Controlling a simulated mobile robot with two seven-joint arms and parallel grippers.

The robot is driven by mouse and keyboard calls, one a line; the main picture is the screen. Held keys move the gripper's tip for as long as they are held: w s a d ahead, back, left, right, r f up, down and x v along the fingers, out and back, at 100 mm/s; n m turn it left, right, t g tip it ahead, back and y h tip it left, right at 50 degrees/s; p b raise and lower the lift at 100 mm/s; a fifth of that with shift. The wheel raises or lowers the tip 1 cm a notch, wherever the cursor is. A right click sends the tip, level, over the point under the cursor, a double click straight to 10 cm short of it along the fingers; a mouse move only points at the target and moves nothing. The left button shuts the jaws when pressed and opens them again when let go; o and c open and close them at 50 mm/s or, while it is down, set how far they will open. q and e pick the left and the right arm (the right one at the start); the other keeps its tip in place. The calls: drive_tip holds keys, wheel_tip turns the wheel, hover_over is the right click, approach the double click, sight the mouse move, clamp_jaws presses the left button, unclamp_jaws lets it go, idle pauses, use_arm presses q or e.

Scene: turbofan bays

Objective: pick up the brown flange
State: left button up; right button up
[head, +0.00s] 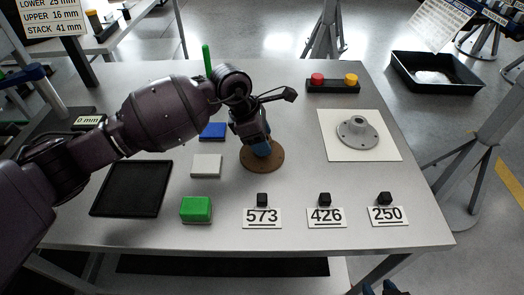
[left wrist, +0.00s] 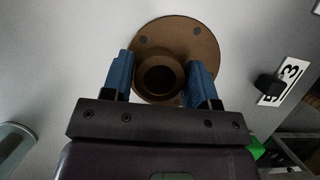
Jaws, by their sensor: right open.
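The brown flange (head: 263,167) lies on the table in the head view, a round disc under my left gripper (head: 262,148). In the left wrist view the brown flange (left wrist: 204,47) shows its disc and raised hollow hub. The blue fingers of my left gripper (left wrist: 161,82) stand on either side of the hub, very close to it. I cannot tell whether they press on it. The gripper hides most of the flange in the head view.
A grey flange (head: 358,139) sits on a white plate (head: 389,151) at right. A green block (head: 196,209), white block (head: 206,165), blue block (head: 212,131) and black tray (head: 131,188) are at left. Number cards with black blocks line the front. A button box (head: 334,87) stands behind.

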use_arm(q)
clamp_jaws()
drive_tip(key=shift+r, duration=0.1)
drive_tip(key=shift+w+r, duration=0.1)
drive_tip(key=shift+r, duration=0.4)
wheel_tip(320, 180, up, 19)
drive_tip(key=p, duration=0.2)
